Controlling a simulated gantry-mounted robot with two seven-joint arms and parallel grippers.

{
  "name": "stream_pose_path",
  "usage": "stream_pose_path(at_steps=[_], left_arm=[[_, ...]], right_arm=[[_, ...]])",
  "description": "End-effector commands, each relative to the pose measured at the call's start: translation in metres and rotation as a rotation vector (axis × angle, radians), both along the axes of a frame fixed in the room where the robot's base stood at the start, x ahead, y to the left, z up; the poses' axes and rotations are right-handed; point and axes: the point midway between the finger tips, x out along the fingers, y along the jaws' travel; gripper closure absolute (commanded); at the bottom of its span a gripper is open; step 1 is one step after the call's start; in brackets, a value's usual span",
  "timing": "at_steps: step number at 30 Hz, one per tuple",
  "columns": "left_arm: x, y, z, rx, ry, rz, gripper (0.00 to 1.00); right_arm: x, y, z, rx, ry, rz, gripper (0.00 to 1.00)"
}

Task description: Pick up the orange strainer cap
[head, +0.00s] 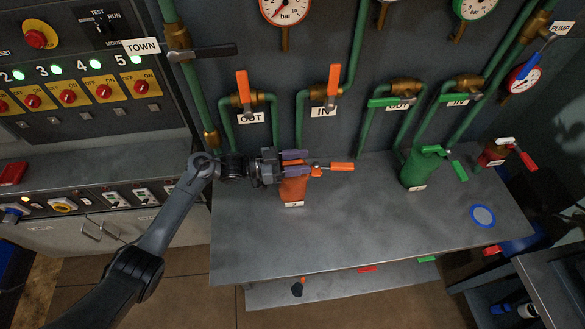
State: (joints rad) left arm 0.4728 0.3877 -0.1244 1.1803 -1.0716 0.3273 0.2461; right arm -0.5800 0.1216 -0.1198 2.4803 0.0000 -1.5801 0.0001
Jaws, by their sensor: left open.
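The orange strainer (293,190) stands on the grey metal bench, with a small white label at its foot. Its cap (341,166) shows mainly as an orange handle pointing right; the rest of the cap is largely hidden behind my gripper. My left gripper (298,164) is at the top of the strainer, with its two purple fingers open and pointing right toward the cap's handle. I cannot tell whether the fingers touch the cap. My right gripper is out of view.
A green strainer (416,170) and a red strainer (492,154) stand farther right on the bench (350,225). A blue disc (483,216) lies near its right end. Green pipes with orange valve handles (243,86) rise behind. The bench's middle is clear.

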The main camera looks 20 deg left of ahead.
Motion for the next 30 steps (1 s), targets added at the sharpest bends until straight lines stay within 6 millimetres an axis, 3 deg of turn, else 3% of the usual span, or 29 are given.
stream_pose_path(at_steps=[4,13,30], left_arm=[[-0.0001,0.0000,-0.0002,0.000,0.000,0.000,0.56],[-0.0004,0.0003,-0.0003,0.000,0.001,0.000,1.00],[0.0002,0.0003,0.0062,-0.001,-0.003,0.000,1.00]], right_arm=[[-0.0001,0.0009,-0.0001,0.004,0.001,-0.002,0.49],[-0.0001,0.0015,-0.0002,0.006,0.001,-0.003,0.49],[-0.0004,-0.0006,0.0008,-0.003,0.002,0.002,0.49]])
